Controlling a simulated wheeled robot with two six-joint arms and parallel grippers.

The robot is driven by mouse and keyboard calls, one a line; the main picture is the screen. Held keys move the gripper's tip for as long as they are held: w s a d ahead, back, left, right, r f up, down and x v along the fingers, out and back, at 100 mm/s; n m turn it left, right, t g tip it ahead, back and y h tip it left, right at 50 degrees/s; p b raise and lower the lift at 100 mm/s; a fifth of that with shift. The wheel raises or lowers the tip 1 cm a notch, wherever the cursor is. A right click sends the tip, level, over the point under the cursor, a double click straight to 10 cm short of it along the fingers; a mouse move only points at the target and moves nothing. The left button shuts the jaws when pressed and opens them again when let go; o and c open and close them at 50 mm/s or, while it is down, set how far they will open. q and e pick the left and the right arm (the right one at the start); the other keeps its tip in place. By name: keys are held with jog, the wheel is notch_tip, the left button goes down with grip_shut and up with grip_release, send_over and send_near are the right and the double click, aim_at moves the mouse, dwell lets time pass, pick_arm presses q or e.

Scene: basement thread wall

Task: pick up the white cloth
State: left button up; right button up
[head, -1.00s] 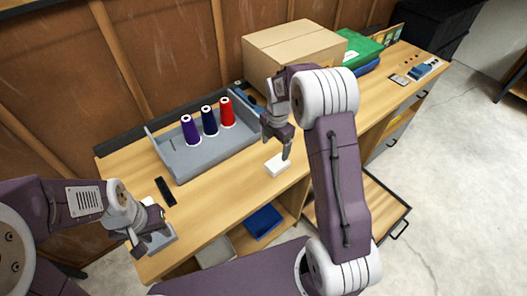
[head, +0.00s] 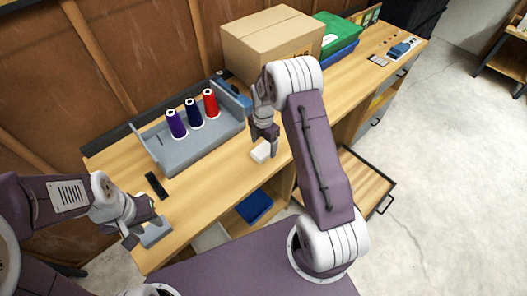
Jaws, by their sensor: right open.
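The white cloth (head: 261,153) shows as a small, pale, folded block on the wooden workbench (head: 205,195), near its front edge. My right gripper (head: 265,146) is open and points down at the cloth, with its fingers close around or just above it. They hide part of the cloth, and I cannot tell whether they touch it. My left gripper (head: 143,232) is low at the bench's left end, by a small grey holder (head: 155,232), far from the cloth. Its fingers are too unclear to tell open from shut.
A grey tray (head: 190,155) holds purple, navy and red thread cones. A cardboard box (head: 270,45) and green case (head: 338,35) stand farther back. A black object (head: 156,186) lies at left. A blue bin (head: 254,206) and open drawer (head: 365,182) sit below the bench top.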

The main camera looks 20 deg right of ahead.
jog(key=f, duration=0.2)
jog(key=shift+w+f, duration=0.2)
jog(key=shift+f, duration=0.15)
jog(key=shift+s, duration=0.1)
jog(key=c, duration=1.4)
jog(key=shift+r, duration=0.55)
jog(key=shift+c, duration=0.2)
notch_tip(320, 180, up, 3)
jog(key=shift+f, duration=0.1)
jog(key=s+d+r, duration=0.1)
jog(key=d+r, duration=0.6)
jog(key=d, duration=0.4)
jog(key=shift+d+r+b, duration=0.15)
jog(key=shift+d+b, duration=0.2)
jog(key=shift+b, duration=0.05)
jog(key=shift+s, duration=0.1)
